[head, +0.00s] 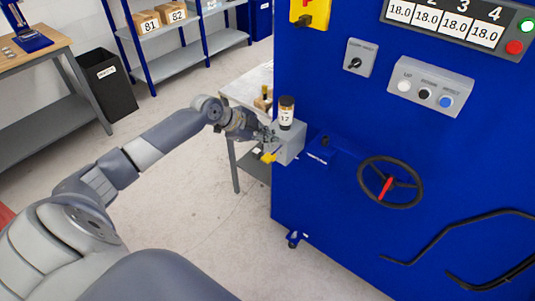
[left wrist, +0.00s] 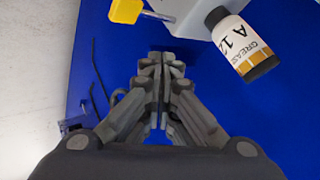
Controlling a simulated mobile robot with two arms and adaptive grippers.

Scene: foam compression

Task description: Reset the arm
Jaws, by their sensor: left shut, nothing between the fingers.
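My left arm reaches from the lower left of the head view to the blue machine (head: 330,200). My left gripper (head: 268,138) is beside a small grey box (head: 290,143) on the machine's side. In the left wrist view the left gripper (left wrist: 162,62) is shut and empty, its fingertips together, apart from the things ahead. A yellow handle (head: 269,157) sits at the box's lower front. My right gripper is not in view.
The machine's front carries a black handwheel (head: 390,182) with a red grip, a button panel (head: 430,82) and long black bars (head: 455,235). A table (head: 252,85) stands behind my gripper. A black bin (head: 107,86) is at left. Floor between is clear.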

